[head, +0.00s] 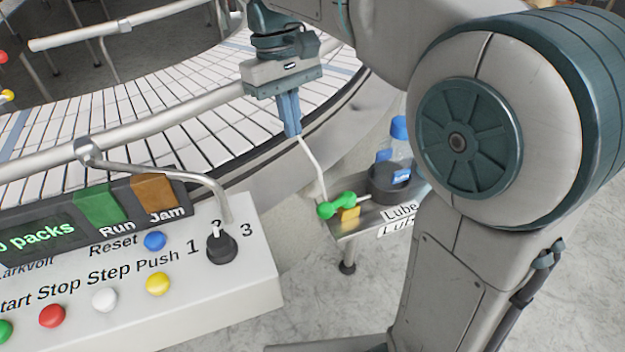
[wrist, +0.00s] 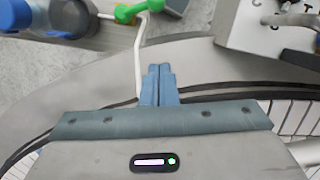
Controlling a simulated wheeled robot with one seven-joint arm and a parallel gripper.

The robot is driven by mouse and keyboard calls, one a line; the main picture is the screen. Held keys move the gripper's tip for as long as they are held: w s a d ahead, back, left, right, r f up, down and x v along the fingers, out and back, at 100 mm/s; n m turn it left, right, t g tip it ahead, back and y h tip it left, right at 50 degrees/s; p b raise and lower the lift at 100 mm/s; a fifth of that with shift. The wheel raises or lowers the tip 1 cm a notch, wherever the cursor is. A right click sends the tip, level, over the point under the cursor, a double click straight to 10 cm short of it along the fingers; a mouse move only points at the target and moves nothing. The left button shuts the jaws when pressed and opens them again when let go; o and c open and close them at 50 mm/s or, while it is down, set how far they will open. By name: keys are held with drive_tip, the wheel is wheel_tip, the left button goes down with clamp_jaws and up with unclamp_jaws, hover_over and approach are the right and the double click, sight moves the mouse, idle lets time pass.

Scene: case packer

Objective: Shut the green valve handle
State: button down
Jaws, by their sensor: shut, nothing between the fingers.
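The green valve handle (head: 338,205) is a short bar with rounded ends, low down at the left end of a small metal shelf. It lies beside a yellow-orange block (head: 348,214), at the lower end of a thin white pipe (head: 315,167). In the wrist view the handle (wrist: 138,11) shows at the top edge, lying across the pipe's line, partly cut off by the frame. My gripper (head: 292,133) is shut and empty, above and to the left of the handle and clear of it. Its blue fingers (wrist: 160,70) point toward the handle side, close to the pipe.
The shelf (head: 372,216), labelled Lube, holds a dark round holder (head: 388,190) with a blue-capped bottle (head: 398,140) right of the handle. A control panel (head: 225,290) with buttons and a selector knob (head: 221,248) stands at left. A slatted conveyor (head: 200,110) curves behind.

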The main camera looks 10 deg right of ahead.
sight(337, 203)
drive_tip(key=s+d+f, duration=0.3)
drive_tip(key=s+f, duration=0.2)
drive_tip(key=f, duration=0.5)
drive_tip(key=shift+f, duration=0.25)
